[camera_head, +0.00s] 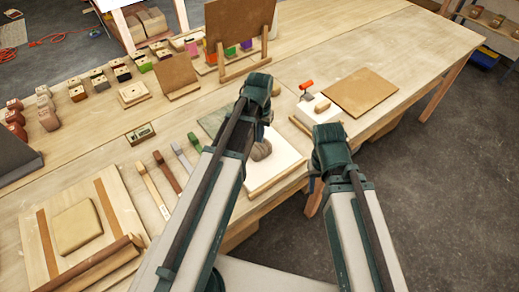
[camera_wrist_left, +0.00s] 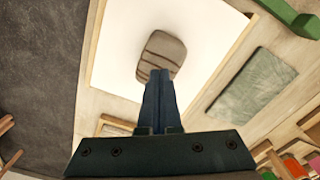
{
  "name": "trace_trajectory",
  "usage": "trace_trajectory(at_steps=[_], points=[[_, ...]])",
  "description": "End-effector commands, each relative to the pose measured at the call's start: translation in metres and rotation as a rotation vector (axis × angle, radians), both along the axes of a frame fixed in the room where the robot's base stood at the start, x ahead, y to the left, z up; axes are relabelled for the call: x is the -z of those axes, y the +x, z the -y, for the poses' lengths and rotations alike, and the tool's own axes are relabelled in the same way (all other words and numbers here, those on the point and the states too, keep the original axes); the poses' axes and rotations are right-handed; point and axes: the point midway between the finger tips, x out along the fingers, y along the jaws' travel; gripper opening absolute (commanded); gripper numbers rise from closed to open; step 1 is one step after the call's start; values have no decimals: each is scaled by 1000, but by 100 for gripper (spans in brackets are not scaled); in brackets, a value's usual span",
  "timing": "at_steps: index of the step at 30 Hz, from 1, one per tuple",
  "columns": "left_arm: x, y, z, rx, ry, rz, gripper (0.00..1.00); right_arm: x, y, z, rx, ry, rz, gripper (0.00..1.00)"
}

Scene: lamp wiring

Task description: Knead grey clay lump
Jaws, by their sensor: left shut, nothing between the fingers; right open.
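The grey clay lump (camera_head: 261,151) sits on a white board (camera_head: 282,158) with a wooden edge strip. In the left wrist view the lump (camera_wrist_left: 163,50) is rounded, with a few dark lines across its near part. My left gripper (camera_head: 264,117) is over the lump; in the wrist view its fingers (camera_wrist_left: 160,78) are shut with nothing between them, and their tips overlap the lump's near edge. I cannot tell whether they touch it. My right gripper (camera_head: 315,172) is open, to the right of the board near the table's front edge, its fingers mostly hidden by the arm.
A grey-green slab (camera_wrist_left: 254,82) lies beside the white board. A red-handled tool (camera_head: 306,88) and a brown board (camera_head: 361,92) lie to the right. Several coloured strips (camera_head: 165,171) and a wooden tray (camera_head: 110,215) are on the left. The table's far right is clear.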

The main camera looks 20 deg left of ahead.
Motion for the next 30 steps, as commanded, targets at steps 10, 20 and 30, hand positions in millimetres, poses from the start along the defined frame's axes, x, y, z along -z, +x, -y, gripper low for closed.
trace_trajectory(at_steps=[10, 20, 30], points=[[12, 0, 0, 0, 0, 0, 0, 12, 0, 0, 0, 0, 0, 50], [18, 0, 0, 0, 0, 0, 0, 18, 0, 0, 1, 0, 0, 50], [9, 0, 0, 0, 0, 0, 0, 9, 0, 0, 1, 0, 0, 50]])
